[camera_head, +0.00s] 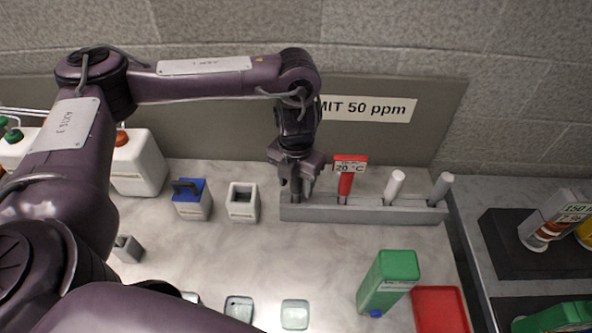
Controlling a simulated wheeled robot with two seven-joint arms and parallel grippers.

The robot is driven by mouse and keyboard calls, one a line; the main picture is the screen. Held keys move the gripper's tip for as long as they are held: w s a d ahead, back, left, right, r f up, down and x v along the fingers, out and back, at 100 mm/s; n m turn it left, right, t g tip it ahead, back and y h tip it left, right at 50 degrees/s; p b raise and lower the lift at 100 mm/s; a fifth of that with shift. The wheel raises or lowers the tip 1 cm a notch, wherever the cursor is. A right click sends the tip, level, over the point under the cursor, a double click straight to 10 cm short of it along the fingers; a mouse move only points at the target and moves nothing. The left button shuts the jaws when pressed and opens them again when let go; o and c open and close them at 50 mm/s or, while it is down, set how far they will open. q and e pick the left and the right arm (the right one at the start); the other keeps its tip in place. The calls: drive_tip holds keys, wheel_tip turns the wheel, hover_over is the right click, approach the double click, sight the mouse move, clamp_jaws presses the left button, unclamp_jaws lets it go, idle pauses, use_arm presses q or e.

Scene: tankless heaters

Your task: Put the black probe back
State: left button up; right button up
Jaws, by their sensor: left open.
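My left gripper (297,190) points down at the left end of a grey rack (364,213) by the back panel. It is open, with its fingers around the rack's leftmost position. A dark upright piece shows between the fingers. It may be the black probe, but the gripper hides most of it, and I cannot tell if it touches the fingers or how deep it sits. To the right the rack holds a red probe (346,183) with a 20 °C tag, a white probe (394,187) and a grey probe (440,189), all standing in it. My right gripper is not in view.
Left of the rack stand a pale block with a dark opening (243,212) and a blue-topped box (193,208).

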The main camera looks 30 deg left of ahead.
use_arm(q)
wheel_tip(320, 180, up, 12)
drive_tip(key=shift+r+p, duration=0.1)
drive_tip(key=shift+p, duration=0.7)
